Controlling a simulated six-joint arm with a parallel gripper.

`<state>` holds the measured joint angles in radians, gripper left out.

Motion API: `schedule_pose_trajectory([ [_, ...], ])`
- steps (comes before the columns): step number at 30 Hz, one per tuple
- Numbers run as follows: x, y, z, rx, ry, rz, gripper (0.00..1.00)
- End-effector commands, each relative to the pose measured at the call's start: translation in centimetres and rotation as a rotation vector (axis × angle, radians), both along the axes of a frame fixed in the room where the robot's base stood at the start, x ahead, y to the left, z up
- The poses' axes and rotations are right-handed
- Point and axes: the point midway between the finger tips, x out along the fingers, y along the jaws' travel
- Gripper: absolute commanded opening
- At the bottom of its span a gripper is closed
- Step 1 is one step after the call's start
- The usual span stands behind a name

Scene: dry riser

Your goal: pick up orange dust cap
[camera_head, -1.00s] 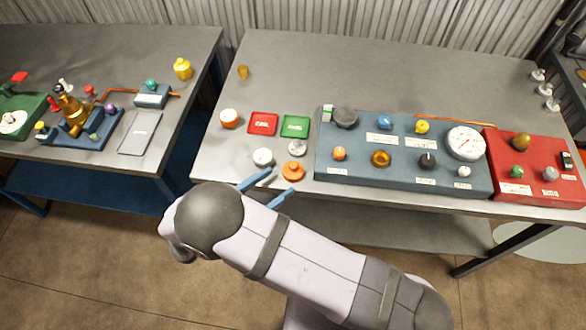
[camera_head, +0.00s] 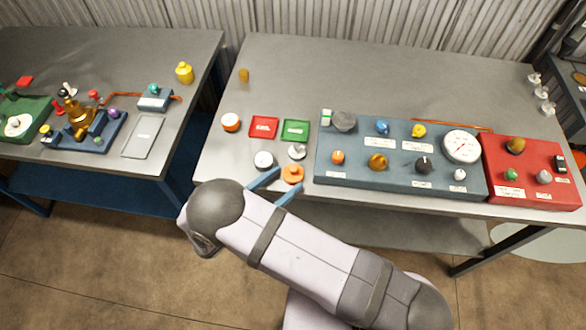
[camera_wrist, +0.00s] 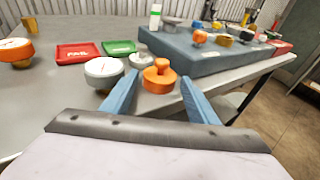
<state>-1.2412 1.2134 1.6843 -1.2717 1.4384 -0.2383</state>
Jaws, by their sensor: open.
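The orange dust cap (camera_head: 292,174) is a round disc with a raised knob, standing near the front edge of the bench. It also shows in the wrist view (camera_wrist: 159,77). My gripper (camera_head: 279,181) is open, with one blue finger on each side of the cap in the head view. In the wrist view my gripper (camera_wrist: 160,90) has its two blue fingertips left and right of the cap, with gaps visible. The left finger is close to a white-faced gauge (camera_wrist: 104,72) beside the cap.
A small grey-white part (camera_head: 297,151) stands just behind the cap. The blue-grey panel (camera_head: 330,165) with knobs is close on the right. A red tray (camera_head: 263,127), a green tray (camera_head: 295,129) and an orange gauge (camera_head: 230,122) lie behind. The bench's left rear is mostly clear.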

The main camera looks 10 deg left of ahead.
Motion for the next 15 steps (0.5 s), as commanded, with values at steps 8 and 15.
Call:
schedule_pose_trajectory([
  [8, 2.0, -1.4, -0.4, 0.001, 0.000, -0.001, 0.54],
  [15, 2.1, -1.4, -0.5, 0.001, -0.001, 0.001, 0.54],
])
